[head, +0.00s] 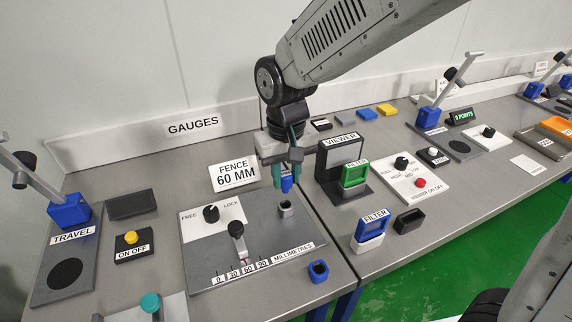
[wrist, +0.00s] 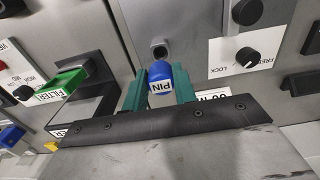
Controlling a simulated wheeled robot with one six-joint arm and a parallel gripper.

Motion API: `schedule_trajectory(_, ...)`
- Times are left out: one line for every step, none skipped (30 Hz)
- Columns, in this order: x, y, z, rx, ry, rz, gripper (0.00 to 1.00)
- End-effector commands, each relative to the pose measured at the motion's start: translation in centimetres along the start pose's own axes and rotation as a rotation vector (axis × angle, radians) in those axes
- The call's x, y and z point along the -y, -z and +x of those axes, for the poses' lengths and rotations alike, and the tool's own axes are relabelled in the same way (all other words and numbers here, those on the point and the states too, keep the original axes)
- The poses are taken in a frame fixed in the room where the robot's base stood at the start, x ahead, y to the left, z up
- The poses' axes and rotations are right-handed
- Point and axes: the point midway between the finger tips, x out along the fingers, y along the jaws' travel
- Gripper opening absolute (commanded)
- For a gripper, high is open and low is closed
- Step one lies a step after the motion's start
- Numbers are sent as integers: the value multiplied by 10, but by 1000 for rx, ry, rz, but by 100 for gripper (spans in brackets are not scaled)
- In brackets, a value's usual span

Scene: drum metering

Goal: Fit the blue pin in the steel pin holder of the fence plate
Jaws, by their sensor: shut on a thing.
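My gripper (head: 288,176) is shut on the blue pin (head: 287,184), which hangs between the green fingers. In the wrist view the pin (wrist: 160,84), with its "PIN" label, shows between the fingertips. The pin's lower tip is not clearly seen.
On the fence plate are a FREE/LOCK knob (head: 211,213) and a slider lever (head: 237,231) by the millimetre scale. A blue square socket (head: 318,271) stands at the plate's front right corner. The black viewer (head: 340,160) with a green filter (head: 355,173) stands close right of my gripper.

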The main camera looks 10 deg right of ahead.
Motion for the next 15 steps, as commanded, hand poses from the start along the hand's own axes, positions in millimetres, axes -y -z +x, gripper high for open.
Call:
schedule_trajectory(0, 0, 5, 1, 0, 0, 0)
schedule_trajectory(0, 0, 8, 1, 0, 0, 0)
schedule_trajectory(0, 0, 11, 1, 0, 0, 0)
schedule_trajectory(0, 0, 14, 1, 0, 0, 0)
schedule_trajectory(0, 0, 16, 1, 0, 0, 0)
schedule_trajectory(0, 0, 19, 1, 0, 0, 0)
schedule_trajectory(0, 0, 21, 2, 0, 0, 0)
schedule_trajectory(0, 0, 23, 1, 0, 0, 0)
schedule_trajectory(0, 0, 24, 0, 0, 0, 0)
schedule_trajectory(0, 0, 26, 0, 0, 0, 0)
schedule_trajectory(0, 0, 27, 0, 0, 0, 0)
schedule_trajectory(0, 0, 28, 0, 0, 0, 0)
schedule_trajectory(0, 0, 28, 0, 0, 0, 0)
schedule_trajectory(0, 0, 29, 0, 0, 0, 0)
schedule_trajectory(0, 0, 29, 0, 0, 0, 0)
